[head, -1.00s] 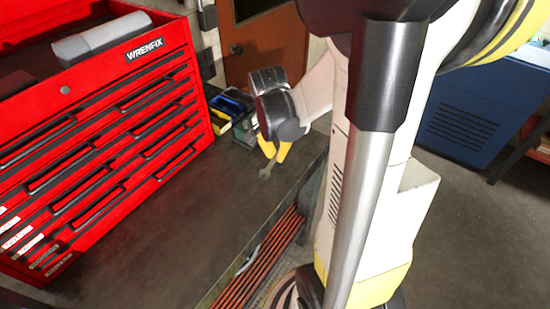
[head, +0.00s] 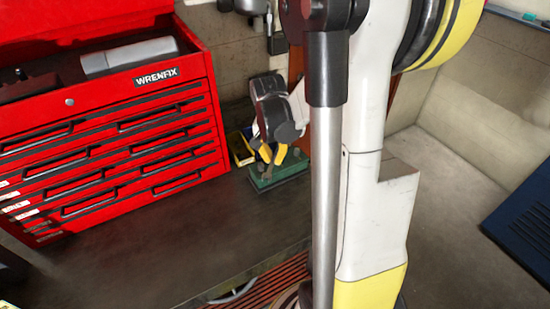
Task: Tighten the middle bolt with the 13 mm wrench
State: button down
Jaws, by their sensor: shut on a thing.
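My gripper (head: 273,155), with yellow fingers, is at the back of the dark bench, to the right of the red tool chest. It is shut on a small metal wrench (head: 268,172) that points down. The wrench's size marking is too small to read. The wrench end overlaps a green block-like object (head: 291,170) on the bench; I cannot tell whether they touch. The middle bolt cannot be made out; the gripper and the small scale hide detail there.
The red tool chest (head: 110,137) with an open top fills the left. A yellow bin (head: 241,148) stands between it and my gripper. The dark bench top (head: 175,235) is bare in front. Tools hang on the back wall. A dark blue object (head: 522,218) stands at the right.

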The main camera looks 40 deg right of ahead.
jog(key=shift+f+b, duration=0.3)
jog(key=shift+f, duration=0.25)
jog(key=shift+a+f+b, duration=0.15)
jog(key=shift+f+b, duration=0.55)
jog(key=shift+f, duration=0.25)
jog(key=shift+s+d+r+n+p, duration=0.15)
jog(key=shift+s+d+n, duration=0.3)
jog(key=shift+n, duration=0.5)
jog(key=shift+s+d+r+n+p, duration=0.15)
jog(key=shift+s+d+n, duration=0.3)
jog(key=shift+n, duration=0.5)
jog(key=shift+f, duration=0.2)
jog(key=shift+f+b, duration=0.4)
jog(key=shift+b, duration=0.2)
jog(key=shift+f+b, duration=0.65)
jog(key=shift+f, duration=0.05)
